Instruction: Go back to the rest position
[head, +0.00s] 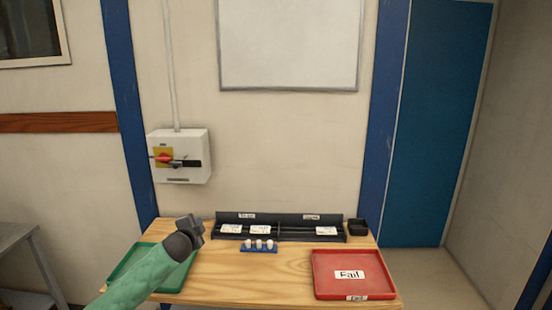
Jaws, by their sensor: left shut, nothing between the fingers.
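My left arm comes in from the lower left in a green sleeve. Its dark grey gripper (194,228) is shut and empty, raised over the left part of the wooden table, in front of the green tray (147,252). The arm hides part of that tray. The gripper is left of the black rack (282,238) and appears apart from it. My right gripper is not in view.
The rack at the table's back holds several white labelled items. A blue holder (259,250) with white knobs stands before it. A red "Fail" tray (352,289) is at right, a small black box (358,227) behind. The front middle tabletop is clear. A switch box (180,142) is on the wall.

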